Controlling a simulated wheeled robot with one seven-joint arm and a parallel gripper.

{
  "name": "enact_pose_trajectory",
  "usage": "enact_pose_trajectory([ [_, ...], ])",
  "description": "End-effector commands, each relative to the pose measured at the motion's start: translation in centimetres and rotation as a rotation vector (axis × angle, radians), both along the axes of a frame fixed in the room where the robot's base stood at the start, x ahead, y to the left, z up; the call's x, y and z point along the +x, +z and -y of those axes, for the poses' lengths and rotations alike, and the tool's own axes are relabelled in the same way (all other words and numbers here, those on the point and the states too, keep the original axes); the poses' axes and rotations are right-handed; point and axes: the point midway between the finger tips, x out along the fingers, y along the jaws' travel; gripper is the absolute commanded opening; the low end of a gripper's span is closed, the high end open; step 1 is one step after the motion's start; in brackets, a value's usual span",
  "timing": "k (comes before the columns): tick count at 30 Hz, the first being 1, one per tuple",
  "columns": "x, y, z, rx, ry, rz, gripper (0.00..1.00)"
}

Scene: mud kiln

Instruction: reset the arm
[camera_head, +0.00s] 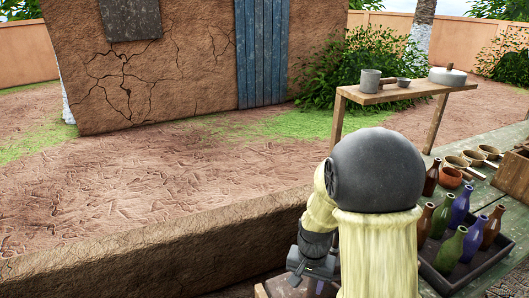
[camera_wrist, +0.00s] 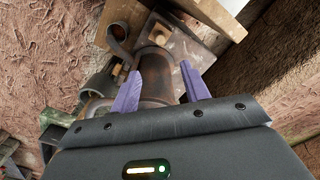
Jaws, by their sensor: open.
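My gripper (camera_wrist: 160,70) is open in the wrist view, with its two purple fingers apart. A dark, brownish rounded object (camera_wrist: 158,80) shows between and beyond the fingers. I cannot tell what it is or whether the fingers touch it; no hold on it is visible. In the head view my arm is folded in front of the camera at the lower middle, with a large dark round joint. The gripper end hangs low at the bottom edge there, and its fingers are mostly out of sight.
A wooden bench (camera_head: 408,91) behind carries a mug (camera_head: 370,80) and lidded pot (camera_head: 447,77). A mud ledge (camera_head: 150,255) lies left.

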Motion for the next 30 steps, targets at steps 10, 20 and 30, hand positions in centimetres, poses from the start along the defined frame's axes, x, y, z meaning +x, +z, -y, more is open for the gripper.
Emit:
enact_pose_trajectory([
  [10,-4.4,11.0,0.0,-0.013,0.267,0.140,0.46],
  [20,-7.6,15.2,0.1,-0.055,0.463,0.224,0.46],
  [30,-7.6,15.1,0.1,-0.054,0.461,0.223,0.46],
])
